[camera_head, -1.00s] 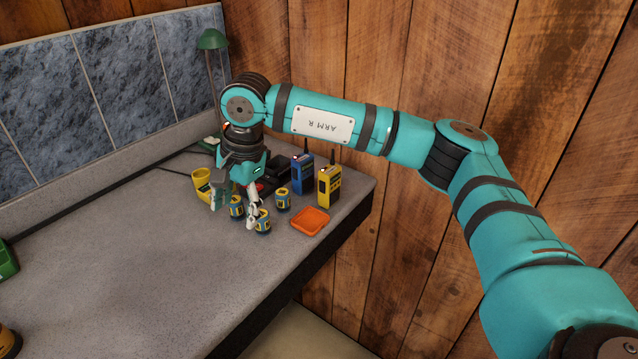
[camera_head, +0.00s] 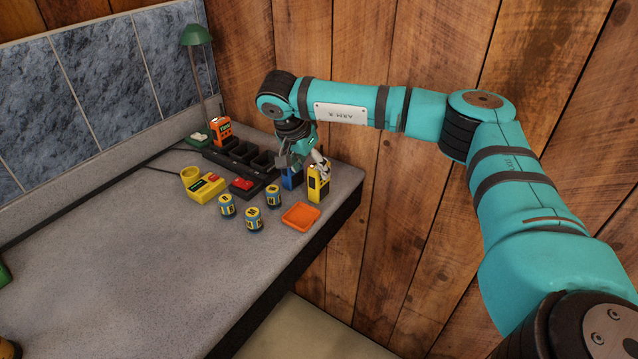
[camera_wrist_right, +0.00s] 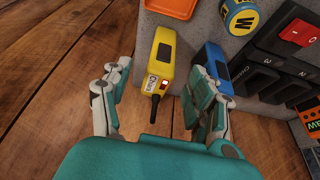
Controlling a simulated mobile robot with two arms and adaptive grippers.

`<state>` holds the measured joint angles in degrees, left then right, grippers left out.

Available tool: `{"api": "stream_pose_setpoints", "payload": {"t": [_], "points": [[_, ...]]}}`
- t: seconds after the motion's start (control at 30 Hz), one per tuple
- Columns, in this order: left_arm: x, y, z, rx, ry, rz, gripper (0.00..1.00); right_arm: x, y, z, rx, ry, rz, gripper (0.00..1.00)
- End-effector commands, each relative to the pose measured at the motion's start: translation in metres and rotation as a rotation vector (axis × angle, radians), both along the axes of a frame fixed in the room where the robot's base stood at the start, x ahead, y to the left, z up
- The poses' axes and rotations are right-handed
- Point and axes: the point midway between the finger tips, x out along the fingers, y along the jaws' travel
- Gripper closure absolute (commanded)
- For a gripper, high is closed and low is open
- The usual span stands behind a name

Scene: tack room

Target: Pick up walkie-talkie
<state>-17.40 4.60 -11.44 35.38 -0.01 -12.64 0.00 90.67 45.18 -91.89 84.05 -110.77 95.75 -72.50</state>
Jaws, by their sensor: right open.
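A yellow walkie-talkie (camera_head: 318,184) stands upright near the counter's right edge. In the right wrist view the yellow walkie-talkie (camera_wrist_right: 161,66) lies between my open fingers, its dark antenna pointing toward the palm. A blue walkie-talkie (camera_head: 288,181) stands just left of it, partly hidden by my right gripper (camera_head: 304,166). In the right wrist view the blue walkie-talkie (camera_wrist_right: 214,60) is close to the right-hand finger. My right gripper (camera_wrist_right: 160,108) is open and empty, above and around the yellow one; I cannot tell whether it touches. My left gripper is not in view.
An orange tray (camera_head: 300,217) lies in front of the yellow walkie-talkie. Several small cans (camera_head: 254,219) stand to its left.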

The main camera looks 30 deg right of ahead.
Motion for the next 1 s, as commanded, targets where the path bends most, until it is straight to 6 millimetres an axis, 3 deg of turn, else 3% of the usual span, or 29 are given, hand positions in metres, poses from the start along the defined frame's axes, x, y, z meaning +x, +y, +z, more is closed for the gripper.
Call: {"api": "stream_pose_setpoints", "payload": {"t": [0.17, 0.33, 0.5, 0.77, 1.0], "points": [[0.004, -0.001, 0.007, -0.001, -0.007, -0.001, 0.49, 0.002, -0.006, -0.008, -0.001, 0.001, -0.003, 0.4], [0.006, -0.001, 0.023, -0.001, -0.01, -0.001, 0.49, 0.008, -0.022, -0.026, -0.001, 0.002, -0.003, 0.4], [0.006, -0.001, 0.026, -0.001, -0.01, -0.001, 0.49, 0.011, -0.028, -0.046, 0.0, 0.0, -0.001, 0.4], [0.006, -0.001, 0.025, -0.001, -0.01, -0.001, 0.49, 0.011, -0.029, -0.049, 0.0, -0.001, -0.001, 0.4], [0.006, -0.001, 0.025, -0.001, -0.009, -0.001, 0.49, 0.011, -0.028, -0.049, 0.0, -0.001, -0.001, 0.72]]}}
